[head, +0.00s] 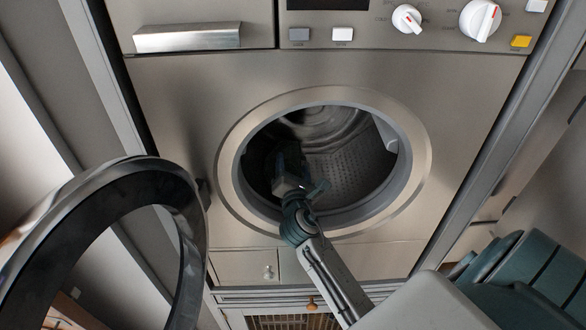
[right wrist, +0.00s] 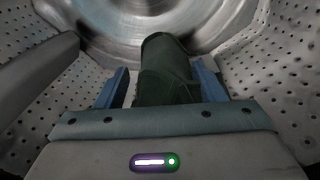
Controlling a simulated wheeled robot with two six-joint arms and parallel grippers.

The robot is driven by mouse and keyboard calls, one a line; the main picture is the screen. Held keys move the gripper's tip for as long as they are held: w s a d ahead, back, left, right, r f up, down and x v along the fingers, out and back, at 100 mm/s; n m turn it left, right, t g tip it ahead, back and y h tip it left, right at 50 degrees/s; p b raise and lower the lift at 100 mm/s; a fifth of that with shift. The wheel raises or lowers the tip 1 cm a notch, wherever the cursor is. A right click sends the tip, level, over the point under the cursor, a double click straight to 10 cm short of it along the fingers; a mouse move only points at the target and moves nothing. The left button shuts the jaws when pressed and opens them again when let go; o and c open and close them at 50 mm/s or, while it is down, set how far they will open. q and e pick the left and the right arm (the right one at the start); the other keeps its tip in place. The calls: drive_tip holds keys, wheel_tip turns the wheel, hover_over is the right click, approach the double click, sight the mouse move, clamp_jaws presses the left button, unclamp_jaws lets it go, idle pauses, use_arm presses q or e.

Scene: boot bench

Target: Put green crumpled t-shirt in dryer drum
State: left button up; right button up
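The dryer drum (head: 345,170) is a perforated metal cavity behind a round, open mouth. My right gripper (head: 300,186) reaches through the lower part of this mouth. In the right wrist view, its two blue fingers (right wrist: 162,88) stand on either side of the dark green crumpled t-shirt (right wrist: 166,72). The cloth fills the gap between the fingers, and the gripper looks shut on it. The perforated drum wall (right wrist: 265,75) surrounds them. In the head view the t-shirt is too dark to make out clearly. My left gripper is not in view.
The round dryer door (head: 185,205) hangs open at the left, its dark ring near the camera. The metal rim (head: 418,165) borders the opening. A drum paddle (right wrist: 38,72) juts in at the left in the right wrist view. Knobs and buttons (head: 407,18) sit above.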

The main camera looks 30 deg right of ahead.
sight(293, 162)
drive_tip(key=c, duration=1)
drive_tip(key=shift+r, duration=1.55)
drive_tip(key=shift+c, duration=0.2)
wheel_tip(293, 162, up, 12)
drive_tip(key=shift+f, duration=0.15)
